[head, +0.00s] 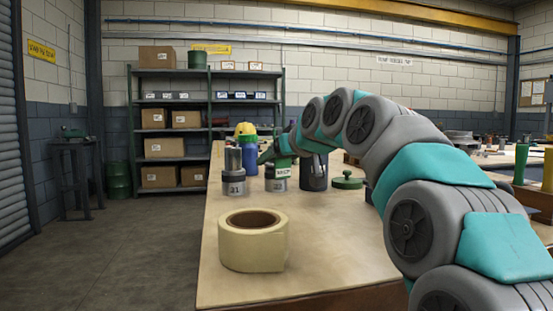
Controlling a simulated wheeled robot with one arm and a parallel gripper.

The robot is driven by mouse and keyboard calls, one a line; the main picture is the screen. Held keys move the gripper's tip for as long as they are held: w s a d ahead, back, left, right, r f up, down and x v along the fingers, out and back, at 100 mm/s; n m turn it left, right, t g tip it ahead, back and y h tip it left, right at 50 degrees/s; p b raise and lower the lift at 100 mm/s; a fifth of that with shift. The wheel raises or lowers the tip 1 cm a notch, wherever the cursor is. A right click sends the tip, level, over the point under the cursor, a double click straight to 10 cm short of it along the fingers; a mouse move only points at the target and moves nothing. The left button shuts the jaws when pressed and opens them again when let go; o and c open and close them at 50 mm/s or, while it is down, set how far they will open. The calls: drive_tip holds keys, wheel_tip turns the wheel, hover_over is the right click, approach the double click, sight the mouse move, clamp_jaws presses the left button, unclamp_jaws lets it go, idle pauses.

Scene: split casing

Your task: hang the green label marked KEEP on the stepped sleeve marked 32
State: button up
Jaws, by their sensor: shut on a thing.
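The green label (283,172), with small white marking too small to read surely, shows at the upper front of a grey stepped sleeve (278,185). That sleeve's number is small and looks like 32. My gripper (270,155) is just above this sleeve, small and partly hidden by my arm, and is shut on the green label. I cannot tell whether the label touches the sleeve. A similar grey sleeve marked 31 (235,188) stands to its left.
A big roll of tape (252,241) stands at the front of the wooden table (330,250). A dark cylinder (314,173) and a green knobbed lid (347,181) are right of the sleeves. A blue container (250,160) and a yellow object (245,129) stand behind.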

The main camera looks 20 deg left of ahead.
drive_tip(key=o, duration=1.4)
wheel_tip(320, 180, up, 8)
drive_tip(key=p, duration=0.6)
